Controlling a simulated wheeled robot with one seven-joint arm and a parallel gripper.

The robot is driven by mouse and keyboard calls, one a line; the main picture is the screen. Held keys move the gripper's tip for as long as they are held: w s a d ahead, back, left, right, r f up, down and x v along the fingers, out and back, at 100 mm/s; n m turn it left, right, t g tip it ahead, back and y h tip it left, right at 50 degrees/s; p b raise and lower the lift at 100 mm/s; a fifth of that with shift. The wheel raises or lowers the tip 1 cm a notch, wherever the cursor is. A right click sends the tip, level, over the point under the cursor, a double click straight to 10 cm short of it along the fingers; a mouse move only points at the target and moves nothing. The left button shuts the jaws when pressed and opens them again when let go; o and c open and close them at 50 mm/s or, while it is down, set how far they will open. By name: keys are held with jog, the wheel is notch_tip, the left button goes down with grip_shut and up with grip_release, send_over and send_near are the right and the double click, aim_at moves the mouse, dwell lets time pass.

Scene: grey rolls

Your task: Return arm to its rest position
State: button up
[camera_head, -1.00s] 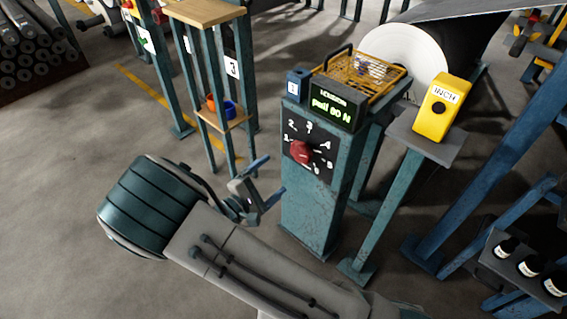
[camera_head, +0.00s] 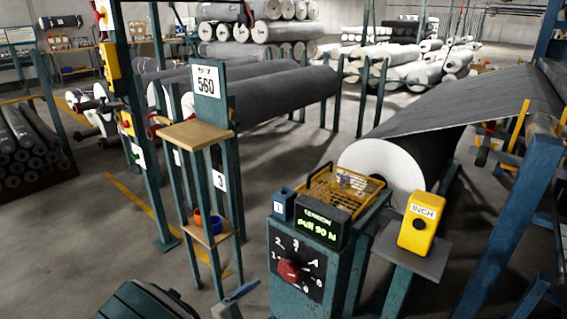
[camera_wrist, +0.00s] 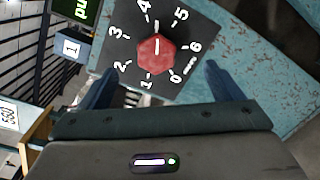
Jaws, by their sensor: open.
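My gripper (camera_wrist: 160,88) is open in the wrist view. Its two blue fingers stand apart with nothing between them. Beyond them is a red knob (camera_wrist: 156,54) on a dark numbered dial, apart from the fingers as far as I can tell. In the head view the red knob (camera_head: 290,271) sits on the front of a teal pedestal (camera_head: 285,300). Only a bit of my gripper (camera_head: 240,291) and arm shows at the bottom edge there, left of the pedestal.
A tension display (camera_head: 318,227), a yellow wire basket (camera_head: 345,190) and a small blue block (camera_head: 283,204) top the pedestal. A yellow INCH box (camera_head: 421,224) stands right on a grey stand. A wooden-shelved post (camera_head: 195,133) stands left.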

jog(key=s+d+r+m+g+y+p, duration=0.1)
jog(key=s+d+r+m+g+p, duration=0.1)
jog(key=d+r+m+g+p, duration=0.55)
jog(key=s+d+r+m+g+y+p, duration=0.25)
jog(key=d+r+g, duration=0.25)
jog(key=d+r, duration=0.5)
jog(key=s+d+r+m+t+y+p, duration=0.1)
jog(key=s+d+r+m+y+p, duration=0.1)
jog(key=r, duration=0.8)
jog(key=s+d+r+m+t+y+p, duration=0.1)
jog(key=s+d+r+m+y+p, duration=0.2)
jog(key=s+r+y+p, duration=0.3)
notch_tip(320, 180, up, 5)
jog(key=s+m+p, duration=0.1)
jog(key=p, duration=0.2)
jog(key=shift+p, duration=0.3)
jog(key=shift+s+t, duration=0.1)
jog(key=shift+t, duration=0.15)
grip_shut()
